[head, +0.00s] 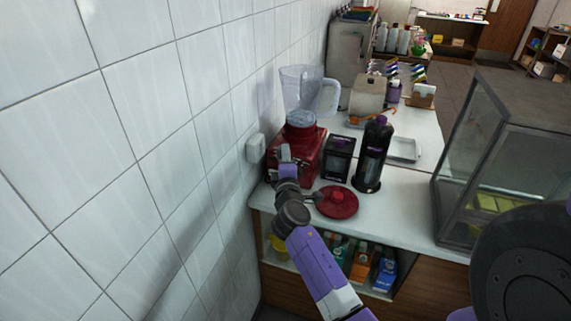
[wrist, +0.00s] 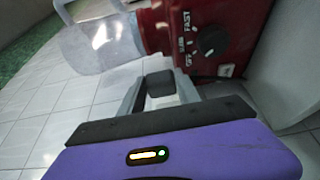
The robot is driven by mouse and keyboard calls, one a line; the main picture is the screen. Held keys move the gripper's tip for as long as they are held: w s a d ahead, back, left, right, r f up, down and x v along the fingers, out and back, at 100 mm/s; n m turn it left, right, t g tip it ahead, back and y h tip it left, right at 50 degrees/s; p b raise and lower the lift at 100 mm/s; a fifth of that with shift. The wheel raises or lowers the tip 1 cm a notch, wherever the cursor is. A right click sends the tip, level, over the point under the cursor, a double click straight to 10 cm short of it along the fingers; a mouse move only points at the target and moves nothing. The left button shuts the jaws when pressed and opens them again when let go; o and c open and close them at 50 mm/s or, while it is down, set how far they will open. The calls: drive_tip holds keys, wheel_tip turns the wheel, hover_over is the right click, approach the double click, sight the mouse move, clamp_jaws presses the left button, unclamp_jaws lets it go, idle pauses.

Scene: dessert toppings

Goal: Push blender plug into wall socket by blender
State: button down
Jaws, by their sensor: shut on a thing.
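The red blender (head: 293,150) with a clear jar stands on the counter against the tiled wall. In the wrist view its red base (wrist: 225,25) shows a dial and appears turned sideways. The white wall socket (head: 255,148) is on the wall just left of the blender. My gripper (head: 284,152) is in front of the blender base, to the right of the socket and apart from it in the picture. In the wrist view it is shut on a small dark block, which looks like the blender plug (wrist: 160,84). The plug's prongs and most of its cord are hidden.
A red round lid (head: 337,202) lies on the counter (head: 405,205) near its front edge. A black box (head: 338,158) and a dark bottle (head: 374,155) stand right of the blender. A glass case (head: 490,160) is at the right. The tiled wall (head: 150,150) borders my arm's left.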

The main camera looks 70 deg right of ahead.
drive_tip(key=shift+w+a+b, duration=0.15)
drive_tip(key=shift+w+b, duration=0.25)
drive_tip(key=shift+w, duration=0.75)
drive_tip(key=shift+w+a+b, duration=0.1)
drive_tip(key=shift+w+b, duration=0.25)
drive_tip(key=shift+w, duration=0.8)
drive_tip(key=shift+w+b, duration=0.35)
drive_tip(key=shift+w, duration=0.25)
drive_tip(key=c, duration=0.8)
unclamp_jaws()
drive_tip(key=shift+o, duration=0.2)
drive_tip(key=shift+a, duration=0.1)
drive_tip(key=b+v, duration=0.1)
drive_tip(key=v, duration=0.6)
drive_tip(key=shift+s+a, duration=0.2)
drive_tip(key=shift+a, duration=0.15)
